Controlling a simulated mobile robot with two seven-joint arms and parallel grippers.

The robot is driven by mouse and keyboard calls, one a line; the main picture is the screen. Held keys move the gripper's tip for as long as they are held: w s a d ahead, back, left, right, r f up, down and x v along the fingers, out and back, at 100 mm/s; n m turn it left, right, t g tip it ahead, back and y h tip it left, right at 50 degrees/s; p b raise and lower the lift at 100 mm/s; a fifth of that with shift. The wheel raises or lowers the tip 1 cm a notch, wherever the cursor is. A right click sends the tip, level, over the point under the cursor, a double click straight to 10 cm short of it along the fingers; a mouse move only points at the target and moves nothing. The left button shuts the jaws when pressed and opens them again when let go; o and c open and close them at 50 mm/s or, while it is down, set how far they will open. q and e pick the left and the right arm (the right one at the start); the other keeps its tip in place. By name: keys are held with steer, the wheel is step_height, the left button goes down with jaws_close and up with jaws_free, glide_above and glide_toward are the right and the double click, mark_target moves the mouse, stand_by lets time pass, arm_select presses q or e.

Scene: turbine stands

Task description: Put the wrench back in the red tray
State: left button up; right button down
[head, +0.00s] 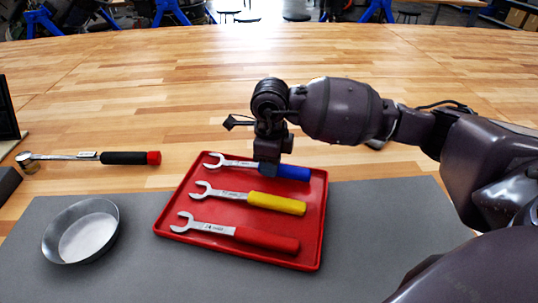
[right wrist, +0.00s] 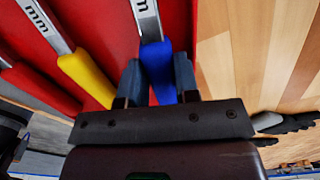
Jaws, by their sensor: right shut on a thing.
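The blue-handled wrench (head: 292,172) lies along the far side of the red tray (head: 170,216), its open-end head pointing left. My right gripper (head: 268,168) reaches down from above and is shut on the blue handle near the steel shank. In the right wrist view the blue handle (right wrist: 160,70) sits between the two fingers of the right gripper (right wrist: 157,75). The wrench is within the tray outline, roughly parallel to the others; I cannot tell whether it touches the tray floor. My left gripper is not in view.
A yellow-handled wrench (head: 277,203) and a red-handled wrench (head: 266,240) lie in the tray. The tray sits on a grey mat (head: 380,235). The wooden table (head: 170,85) behind is clear.

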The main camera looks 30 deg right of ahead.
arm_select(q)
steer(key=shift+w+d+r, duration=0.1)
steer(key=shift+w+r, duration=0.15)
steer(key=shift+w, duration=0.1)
arm_select(e)
steer(key=shift+f, duration=0.15)
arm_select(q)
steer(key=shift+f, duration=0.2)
arm_select(e)
steer(key=shift+f, duration=0.15)
steer(key=shift+f, duration=0.2)
steer(key=c, duration=0.8)
jaws_free()
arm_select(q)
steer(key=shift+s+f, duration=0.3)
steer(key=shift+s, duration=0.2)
arm_select(e)
steer(key=shift+r, duration=0.1)
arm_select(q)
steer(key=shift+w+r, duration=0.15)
arm_select(e)
steer(key=shift+c, duration=0.2)
steer(key=shift+o, duration=0.6)
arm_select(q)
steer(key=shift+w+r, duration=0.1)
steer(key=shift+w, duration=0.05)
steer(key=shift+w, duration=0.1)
